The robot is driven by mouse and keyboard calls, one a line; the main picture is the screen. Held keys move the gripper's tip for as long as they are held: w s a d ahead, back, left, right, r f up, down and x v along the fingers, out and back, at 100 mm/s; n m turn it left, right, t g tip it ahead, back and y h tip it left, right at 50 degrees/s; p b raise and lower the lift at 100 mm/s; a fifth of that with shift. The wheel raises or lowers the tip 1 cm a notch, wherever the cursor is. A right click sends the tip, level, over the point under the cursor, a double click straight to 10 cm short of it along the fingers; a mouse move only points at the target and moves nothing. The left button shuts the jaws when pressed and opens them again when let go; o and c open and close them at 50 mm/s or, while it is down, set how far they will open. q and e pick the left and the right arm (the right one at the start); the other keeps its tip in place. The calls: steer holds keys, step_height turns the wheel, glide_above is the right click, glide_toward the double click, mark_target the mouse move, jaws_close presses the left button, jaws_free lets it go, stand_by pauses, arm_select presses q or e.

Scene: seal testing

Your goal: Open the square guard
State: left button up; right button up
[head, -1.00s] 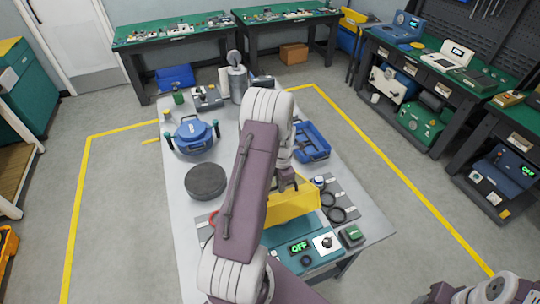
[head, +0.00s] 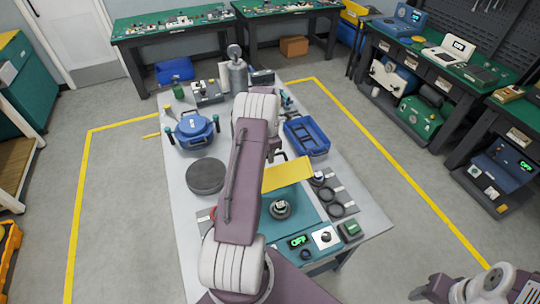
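The square guard (head: 289,175) is a yellow panel. It stands raised at the back of the teal test station (head: 305,214), with a dark handle near its upper edge. A round metal fixture (head: 280,208) on the station is uncovered in front of it. My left gripper (head: 273,157) is at the guard's upper edge, by the handle, partly hidden behind my own arm. I cannot tell whether its fingers are shut on the handle. My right gripper (head: 420,294) is low at the bottom right, away from the table, and its fingers are too unclear to judge.
A blue round lidded vessel (head: 194,131) and a dark disc (head: 205,176) are on the left of the table. A blue tray (head: 306,136) is behind the guard. Black rings (head: 336,209) lie right of the station. A green display (head: 299,241) reads OFF.

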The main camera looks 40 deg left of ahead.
arm_select(q)
steer(key=o, duration=0.5)
steer(key=shift+r, duration=0.1)
step_height(320, 180, up, 7)
steer(key=p, duration=0.5)
steer(key=shift+r, duration=0.1)
steer(key=shift+f, duration=0.2)
